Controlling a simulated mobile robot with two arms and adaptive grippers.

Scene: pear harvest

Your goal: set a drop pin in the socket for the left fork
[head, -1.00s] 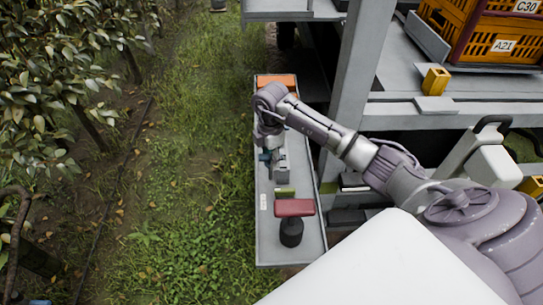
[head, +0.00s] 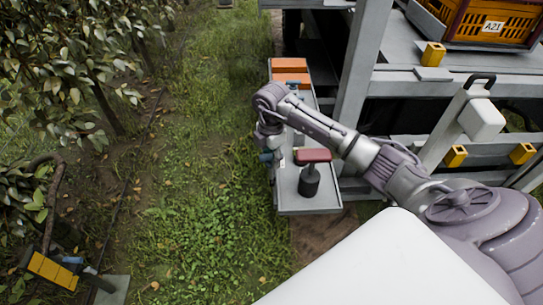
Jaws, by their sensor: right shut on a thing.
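My right gripper (head: 267,158) hangs at the left edge of the grey side tray (head: 307,207), below the bent wrist of my arm. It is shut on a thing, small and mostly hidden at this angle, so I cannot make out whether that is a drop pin. A red-topped piece with a dark round body (head: 310,182) stands on the tray, to the right of the gripper and apart from it. Yellow blocks with dark openings (head: 456,156) (head: 522,153) sit low on the grey frame at the right. I cannot tell which is the left fork's socket. My left gripper is out of view.
Orange-red blocks (head: 290,66) lie at the tray's far end. An orange crate (head: 490,22) stands on the upper deck, near another yellow block (head: 433,54). A yellow-and-blue item (head: 52,270) is at lower left. The grass lane is open.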

